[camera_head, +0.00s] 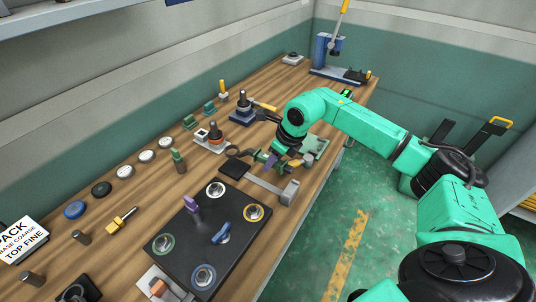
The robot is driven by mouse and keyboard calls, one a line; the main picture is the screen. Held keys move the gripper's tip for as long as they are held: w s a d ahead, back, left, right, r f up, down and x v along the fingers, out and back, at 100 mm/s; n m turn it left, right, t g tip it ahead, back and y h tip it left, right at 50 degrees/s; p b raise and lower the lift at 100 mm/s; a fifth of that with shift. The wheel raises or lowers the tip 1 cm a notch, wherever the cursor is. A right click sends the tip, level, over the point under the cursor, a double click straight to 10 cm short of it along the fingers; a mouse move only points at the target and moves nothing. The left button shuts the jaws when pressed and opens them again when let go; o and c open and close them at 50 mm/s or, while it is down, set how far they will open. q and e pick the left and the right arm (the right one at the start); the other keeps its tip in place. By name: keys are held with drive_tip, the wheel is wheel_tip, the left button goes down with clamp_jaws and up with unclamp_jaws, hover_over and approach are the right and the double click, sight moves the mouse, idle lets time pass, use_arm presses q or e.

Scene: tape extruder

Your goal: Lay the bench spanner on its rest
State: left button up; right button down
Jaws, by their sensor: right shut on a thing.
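My right arm comes in from the right and bends down over the bench. My right gripper (271,151) is small here and partly hidden by its own wrist. It is shut on a dark tool that looks like the bench spanner (236,152), whose curved dark head points left over the bench. Whether the spanner touches anything below is too small to tell. A dark pad (235,168) and a grey bar ending in a grey block (290,191) lie just below; which of these is the rest I cannot tell. My left gripper is not in view.
A green fixture (279,168) is close to the gripper. Pucks and small parts line the bench's left side. A blue press (327,50) stands at the far end.

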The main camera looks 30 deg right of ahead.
drive_tip(key=shift+s+r, duration=0.25)
drive_tip(key=shift+s, duration=0.2)
drive_tip(key=shift+w+f, duration=0.15)
drive_tip(key=shift+f, duration=0.05)
drive_tip(key=shift+f+b, duration=0.25)
drive_tip(key=shift+b, duration=0.3)
wheel_tip(320, 180, down, 6)
drive_tip(key=b, duration=0.5)
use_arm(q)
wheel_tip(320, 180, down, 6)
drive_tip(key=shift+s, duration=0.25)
use_arm(e)
drive_tip(key=shift+r, duration=0.1)
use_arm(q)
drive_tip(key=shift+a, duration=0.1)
use_arm(e)
drive_tip(key=c, duration=0.5)
unclamp_jaws()
use_arm(q)
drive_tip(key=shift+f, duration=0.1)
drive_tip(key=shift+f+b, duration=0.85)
drive_tip(key=shift+b, duration=0.05)
use_arm(e)
drive_tip(key=v, duration=1.4)
drive_tip(key=shift+s+d+r, duration=0.1)
drive_tip(key=shift+s+r, duration=0.1)
drive_tip(key=shift+s, duration=0.1)
